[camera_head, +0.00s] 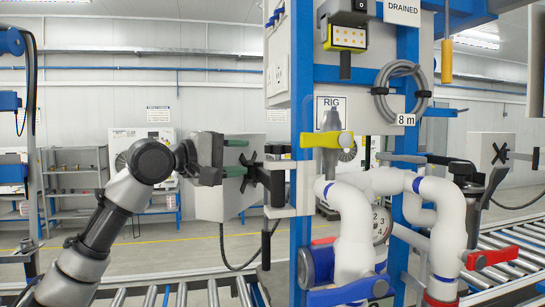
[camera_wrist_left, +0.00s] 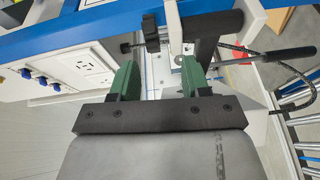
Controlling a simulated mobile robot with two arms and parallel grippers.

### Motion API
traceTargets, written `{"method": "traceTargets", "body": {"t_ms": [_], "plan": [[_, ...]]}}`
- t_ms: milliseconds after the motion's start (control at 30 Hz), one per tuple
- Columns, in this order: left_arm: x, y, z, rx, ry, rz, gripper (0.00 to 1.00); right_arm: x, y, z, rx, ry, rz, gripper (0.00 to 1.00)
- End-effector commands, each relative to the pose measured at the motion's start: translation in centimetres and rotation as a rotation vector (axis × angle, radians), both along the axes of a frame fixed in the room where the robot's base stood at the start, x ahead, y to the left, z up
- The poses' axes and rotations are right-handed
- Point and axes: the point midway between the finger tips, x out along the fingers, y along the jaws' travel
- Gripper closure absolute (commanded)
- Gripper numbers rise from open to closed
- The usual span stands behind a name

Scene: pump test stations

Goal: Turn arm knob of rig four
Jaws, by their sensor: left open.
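My left gripper (camera_head: 243,157) is open, its two green fingers one above the other, reaching in from the left. It also shows in the left wrist view (camera_wrist_left: 160,68), with nothing held between the fingers. A black cross-shaped knob (camera_head: 256,173) sits just beyond the fingertips, in front of a grey box (camera_head: 216,190). In the left wrist view, black knob parts (camera_wrist_left: 150,32) lie past the fingers; I cannot tell whether they touch. The rig label (camera_head: 330,103) reads RIG; its number is hidden behind a grey part. My right gripper is not clearly visible.
A blue post (camera_head: 302,100) stands right of the gripper. White pipes (camera_head: 355,225) with yellow (camera_head: 320,140), red (camera_head: 490,258) and blue (camera_head: 348,292) handles fill the right. A thin lever (camera_wrist_left: 270,56) crosses the wrist view's right side. Roller conveyors (camera_head: 190,292) run along the bottom.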

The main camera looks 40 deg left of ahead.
Motion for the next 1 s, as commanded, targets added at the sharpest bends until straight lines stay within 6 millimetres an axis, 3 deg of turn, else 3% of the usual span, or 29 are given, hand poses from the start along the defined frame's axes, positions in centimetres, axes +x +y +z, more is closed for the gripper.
{"method": "traceTargets", "body": {"t_ms": [167,300,700,1000], "plan": [[0.5,0.0,1.1,-0.093,0.006,-0.015,0.53,-2.1,0.0,0.2,-0.001,0.032,-0.001,0.57],[2.5,-0.9,1.3,-0.090,0.007,-0.017,0.53,-2.7,0.4,1.3,0.003,0.042,-0.003,0.57],[8.8,-3.3,1.2,-0.087,0.006,-0.013,0.53,-1.8,1.0,4.0,0.012,0.028,-0.003,0.57],[9.8,-3.7,0.9,-0.084,0.006,-0.012,0.53,-1.7,0.5,4.2,0.005,0.025,0.000,0.57]]}}
